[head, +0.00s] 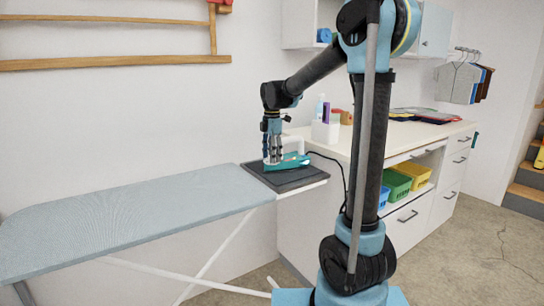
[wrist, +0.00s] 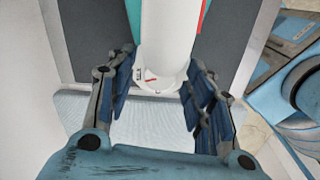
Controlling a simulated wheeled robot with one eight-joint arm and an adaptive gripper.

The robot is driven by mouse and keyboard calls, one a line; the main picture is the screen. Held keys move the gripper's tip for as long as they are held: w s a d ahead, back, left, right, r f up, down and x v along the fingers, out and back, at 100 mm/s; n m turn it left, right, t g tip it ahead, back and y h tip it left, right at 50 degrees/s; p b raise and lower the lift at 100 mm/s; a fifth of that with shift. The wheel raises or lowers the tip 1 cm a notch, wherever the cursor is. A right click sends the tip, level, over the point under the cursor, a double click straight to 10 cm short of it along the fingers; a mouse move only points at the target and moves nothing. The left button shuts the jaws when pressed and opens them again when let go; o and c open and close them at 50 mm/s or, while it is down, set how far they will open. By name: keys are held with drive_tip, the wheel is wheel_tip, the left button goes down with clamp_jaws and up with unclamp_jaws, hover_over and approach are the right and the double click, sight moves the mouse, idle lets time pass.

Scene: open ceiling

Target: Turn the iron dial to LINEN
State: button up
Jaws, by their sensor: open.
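The iron (head: 293,160), white with teal, rests on the dark pad (head: 302,177) at the right end of the ironing board. In the wrist view the iron's white body (wrist: 164,30) runs down from the top edge. A round white dial (wrist: 160,82) is at its lower end, with a small red mark and tiny dark lettering that I cannot read. My gripper (head: 272,148) points down over the iron. In the wrist view my gripper (wrist: 157,88) is open, its dark blue fingers on either side of the dial. Gaps show between the fingers and the dial.
The ironing board (head: 130,215) stretches left, bare. To the right is a white counter (head: 400,135) with bottles (head: 322,108), a white container and folded cloths (head: 425,115). Green (head: 397,186) and yellow bins (head: 415,174) sit on the shelf below. A dark cord hangs beside the counter.

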wheel_tip(320, 180, up, 12)
idle(0.6)
drive_tip(key=shift+d, duration=0.1)
wheel_tip(320, 180, up, 5)
drive_tip(key=n, duration=0.5)
wheel_tip(320, 180, down, 17)
drive_tip(key=shift+w+f, duration=0.1)
idle(0.5)
drive_tip(key=shift+c, duration=0.5)
drive_tip(key=c, duration=1)
